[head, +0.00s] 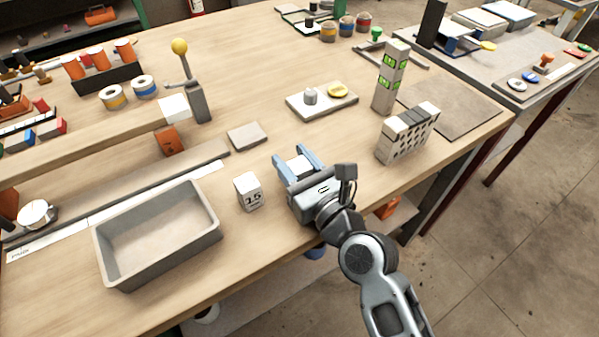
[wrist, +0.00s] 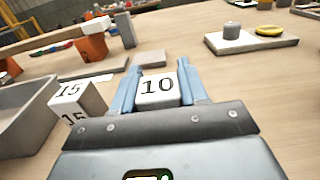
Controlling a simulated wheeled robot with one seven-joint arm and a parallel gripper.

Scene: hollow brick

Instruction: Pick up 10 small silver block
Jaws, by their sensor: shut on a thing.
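My gripper (head: 299,164) is low over the wooden table, its two blue fingers shut on a small pale block (head: 293,166). In the wrist view, the small block (wrist: 157,90) shows a face marked 10 between the fingertips (wrist: 157,88). Whether it touches the table is hard to tell. A second, similar block marked 15 (head: 249,192) stands upright on the table to the left of my gripper, apart from it; it also shows in the wrist view (wrist: 78,100).
A grey open bin (head: 160,285) sits at the front left, empty. A flat grey plate (head: 247,136) lies behind the blocks. A hollow brick (head: 408,133) stands to the right, with a tray (head: 346,106) behind.

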